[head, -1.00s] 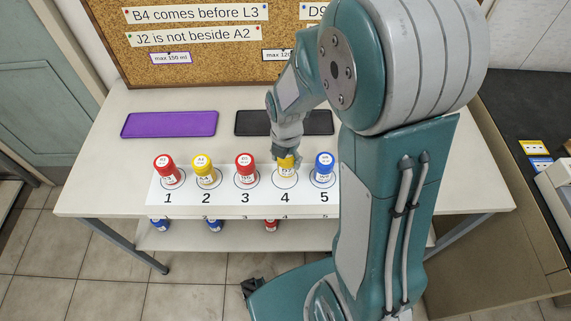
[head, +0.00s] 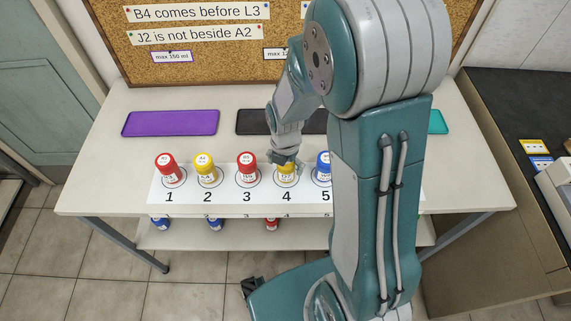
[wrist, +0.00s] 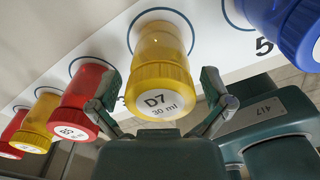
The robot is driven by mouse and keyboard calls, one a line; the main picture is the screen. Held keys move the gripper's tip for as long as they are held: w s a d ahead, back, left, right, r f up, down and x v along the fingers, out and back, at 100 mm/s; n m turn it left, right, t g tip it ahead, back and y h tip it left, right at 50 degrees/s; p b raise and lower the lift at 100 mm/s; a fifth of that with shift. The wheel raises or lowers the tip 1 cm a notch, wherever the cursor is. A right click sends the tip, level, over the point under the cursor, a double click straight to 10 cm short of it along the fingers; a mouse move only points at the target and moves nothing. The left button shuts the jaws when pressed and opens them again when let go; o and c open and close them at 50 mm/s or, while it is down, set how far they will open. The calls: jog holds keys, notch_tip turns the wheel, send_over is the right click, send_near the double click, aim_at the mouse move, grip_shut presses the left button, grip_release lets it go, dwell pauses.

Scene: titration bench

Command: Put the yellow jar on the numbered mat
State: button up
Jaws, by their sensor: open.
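The yellow jar labelled D7, 30 ml (wrist: 160,68) stands upright on the circle at number 4 of the white numbered mat (head: 228,198). In the head view this jar (head: 287,174) is partly covered by my gripper (head: 284,158), which is just above and behind it. In the wrist view my open gripper (wrist: 163,108) has one finger on each side of the jar's lid, with gaps showing. A second yellow jar (head: 207,169) stands at number 2.
Red jars stand at number 1 (head: 168,169) and number 3 (head: 247,169), a blue jar (head: 323,168) at number 5. Purple (head: 170,123), black (head: 252,122) and teal (head: 437,122) trays lie behind. More jars stand on the lower shelf (head: 190,238).

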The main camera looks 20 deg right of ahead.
notch_tip(320, 180, up, 12)
jog(key=shift+r, duration=0.15)
jog(key=s+r+m+t, duration=0.2)
jog(key=s+r+m, duration=0.4)
jog(key=m, duration=0.7)
jog(key=s+r+m+t, duration=0.3)
jog(key=s+r+m, duration=0.3)
jog(key=m, duration=0.8)
jog(key=shift+s+r+t, duration=0.25)
jog(key=shift+s+t, duration=0.05)
jog(key=shift+s, duration=0.7)
jog(key=shift+d, duration=0.1)
